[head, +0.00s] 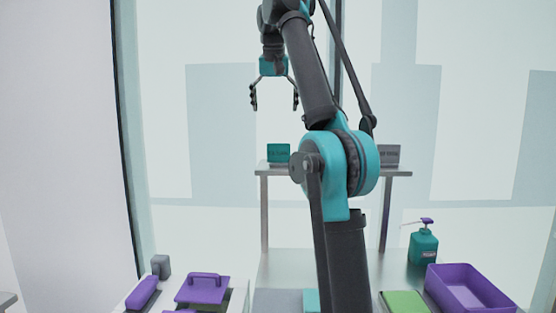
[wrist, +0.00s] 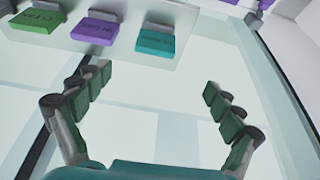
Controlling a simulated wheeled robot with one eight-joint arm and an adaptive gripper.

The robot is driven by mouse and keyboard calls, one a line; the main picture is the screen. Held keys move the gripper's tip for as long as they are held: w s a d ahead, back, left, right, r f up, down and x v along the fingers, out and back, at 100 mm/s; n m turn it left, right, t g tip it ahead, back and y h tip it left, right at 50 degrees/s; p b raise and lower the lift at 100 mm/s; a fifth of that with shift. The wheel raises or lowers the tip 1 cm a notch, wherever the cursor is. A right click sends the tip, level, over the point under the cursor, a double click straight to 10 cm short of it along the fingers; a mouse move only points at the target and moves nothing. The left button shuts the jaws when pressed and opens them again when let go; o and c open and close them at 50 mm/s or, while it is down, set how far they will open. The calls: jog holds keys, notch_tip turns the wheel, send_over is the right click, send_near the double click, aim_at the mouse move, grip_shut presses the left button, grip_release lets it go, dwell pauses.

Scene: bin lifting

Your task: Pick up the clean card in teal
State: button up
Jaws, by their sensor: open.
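A teal card (head: 278,153) with dark lettering, too blurred to read, stands at the left end of the metal table at the back in the head view. In the wrist view a teal card (wrist: 155,42) is the rightmost of three cards, beyond the fingertips and slightly left of the gap's middle. Its lettering is hard to read. My gripper (head: 274,101) is open and empty, raised above the teal card in the head view. Its two fingers are spread wide in the wrist view (wrist: 158,82), with nothing between them.
A purple card (wrist: 95,28) and a green card (wrist: 38,20) sit beside the teal one. A grey card (head: 389,154) stands at the right end of the metal table (head: 263,171). A teal pump bottle (head: 424,247) and purple bin (head: 468,286) are at lower right.

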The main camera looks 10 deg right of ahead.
aim_at(279, 146)
jog(key=x, duration=1.1)
jog(key=shift+d+f, duration=0.15)
jog(key=shift+d+x, duration=0.15)
jog(key=shift+x, duration=1.2)
jog(key=shift+d+x, duration=0.2)
jog(key=shift+x, duration=1.15)
jog(key=shift+s, duration=0.15)
jog(key=c, duration=1.3)
